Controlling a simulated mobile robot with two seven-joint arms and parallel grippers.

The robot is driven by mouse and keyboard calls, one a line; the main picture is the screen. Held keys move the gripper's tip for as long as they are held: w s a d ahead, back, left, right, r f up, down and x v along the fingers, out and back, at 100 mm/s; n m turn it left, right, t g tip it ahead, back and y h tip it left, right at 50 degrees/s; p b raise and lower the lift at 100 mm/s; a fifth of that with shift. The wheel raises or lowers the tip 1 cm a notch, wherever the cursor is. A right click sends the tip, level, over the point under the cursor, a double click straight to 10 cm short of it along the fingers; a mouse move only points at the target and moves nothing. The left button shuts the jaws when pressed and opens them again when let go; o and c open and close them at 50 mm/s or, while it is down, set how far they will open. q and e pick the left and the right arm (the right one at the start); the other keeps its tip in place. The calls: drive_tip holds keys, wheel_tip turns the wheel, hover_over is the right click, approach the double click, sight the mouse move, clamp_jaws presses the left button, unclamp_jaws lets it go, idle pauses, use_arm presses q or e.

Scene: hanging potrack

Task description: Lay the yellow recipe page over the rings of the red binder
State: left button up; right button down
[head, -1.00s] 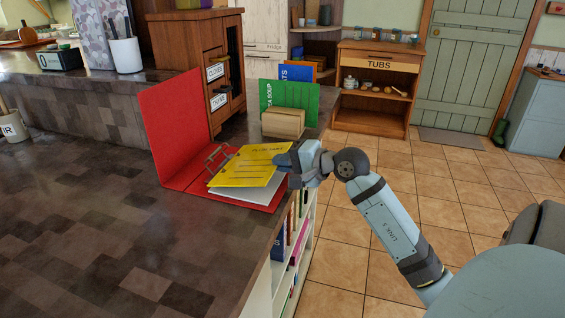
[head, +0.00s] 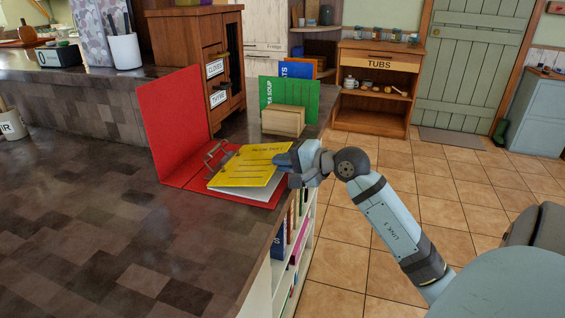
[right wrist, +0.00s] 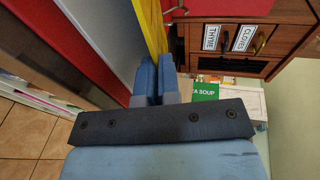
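The red binder (head: 178,125) lies open on the dark counter, its left cover standing up and its other cover flat. Its metal rings (head: 213,154) stand up near the fold. The yellow recipe page (head: 246,168) lies over white sheets (head: 250,193) on the flat side, its left edge at the rings. I cannot tell whether the rings pass through its holes. My right gripper (head: 283,161) is shut on the page's right edge; in the right wrist view the page (right wrist: 154,25) shows edge-on between the fingers (right wrist: 156,72). My left gripper is not in view.
A wooden block (head: 284,121) and a green recipe board (head: 305,98) stand behind the binder. A wooden drawer cabinet (head: 205,60) stands at the back left. The counter (head: 110,225) is clear left of the binder; its right edge drops to a bookshelf (head: 298,235).

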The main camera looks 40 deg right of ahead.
idle(0.3)
drive_tip(key=c, duration=1.3)
unclamp_jaws()
drive_tip(key=shift+o, duration=1.1)
drive_tip(key=shift+r+p, duration=0.25)
drive_tip(key=shift+p, duration=0.3)
drive_tip(key=g+p, duration=0.2)
drive_tip(key=shift+s+r+h+p, duration=0.1)
drive_tip(key=shift+r+h+p, duration=0.2)
drive_tip(key=shift+h+p, duration=0.1)
drive_tip(key=shift+d+g+p, duration=0.1)
drive_tip(key=shift+g+p, duration=0.2)
drive_tip(key=shift+p, duration=0.05)
drive_tip(key=shift+f, duration=0.1)
